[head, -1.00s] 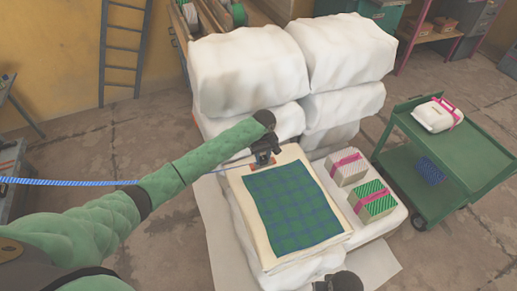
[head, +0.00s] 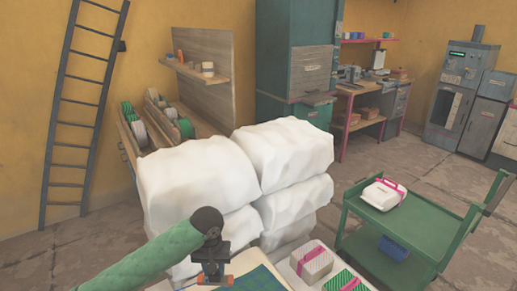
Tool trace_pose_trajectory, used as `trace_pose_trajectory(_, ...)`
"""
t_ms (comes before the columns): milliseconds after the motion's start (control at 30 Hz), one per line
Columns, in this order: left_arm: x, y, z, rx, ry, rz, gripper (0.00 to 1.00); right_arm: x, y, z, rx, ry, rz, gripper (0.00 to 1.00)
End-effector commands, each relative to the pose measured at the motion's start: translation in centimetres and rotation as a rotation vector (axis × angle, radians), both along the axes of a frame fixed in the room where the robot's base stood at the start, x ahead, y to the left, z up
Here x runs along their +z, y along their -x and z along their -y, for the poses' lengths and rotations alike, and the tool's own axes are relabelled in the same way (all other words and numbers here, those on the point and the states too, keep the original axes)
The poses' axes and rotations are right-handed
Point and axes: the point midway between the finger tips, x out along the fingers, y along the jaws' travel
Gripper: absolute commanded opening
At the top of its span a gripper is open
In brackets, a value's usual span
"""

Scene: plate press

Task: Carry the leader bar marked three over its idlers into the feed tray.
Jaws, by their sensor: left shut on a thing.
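My left gripper (head: 213,266) is at the bottom of the head view, pointing down, in front of the stacked white bales. It is shut on a small orange piece (head: 206,280), seemingly the leader bar, at the picture's lower edge. Most of this piece is hidden, and I cannot read a mark on it. I cannot make out the idlers or the feed tray. My right gripper is not in view.
White bales (head: 198,182) stand stacked behind the gripper. A green cart (head: 412,228) carries a white pink-strapped bundle (head: 384,194). A reel rack (head: 155,122), ladder (head: 70,140) and cabinets (head: 296,75) stand behind.

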Motion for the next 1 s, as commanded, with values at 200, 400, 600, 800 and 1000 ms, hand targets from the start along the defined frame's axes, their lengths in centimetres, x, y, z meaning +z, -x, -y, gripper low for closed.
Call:
trace_pose_trajectory(200,2.3,1.8,-4.4,-0.016,-0.003,0.000,0.02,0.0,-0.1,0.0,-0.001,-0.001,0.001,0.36)
trace_pose_trajectory(400,2.4,1.6,-6.8,0.004,0.000,-0.001,0.02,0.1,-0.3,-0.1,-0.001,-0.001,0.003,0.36)
trace_pose_trajectory(600,2.6,1.4,-7.2,0.008,0.000,0.001,0.02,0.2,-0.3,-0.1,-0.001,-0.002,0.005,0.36)
trace_pose_trajectory(800,2.6,1.3,-7.2,0.008,-0.001,0.002,0.02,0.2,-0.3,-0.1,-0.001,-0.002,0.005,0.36)
trace_pose_trajectory(1000,2.5,1.4,-7.2,0.009,-0.001,0.001,0.02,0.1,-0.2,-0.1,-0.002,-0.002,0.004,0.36)
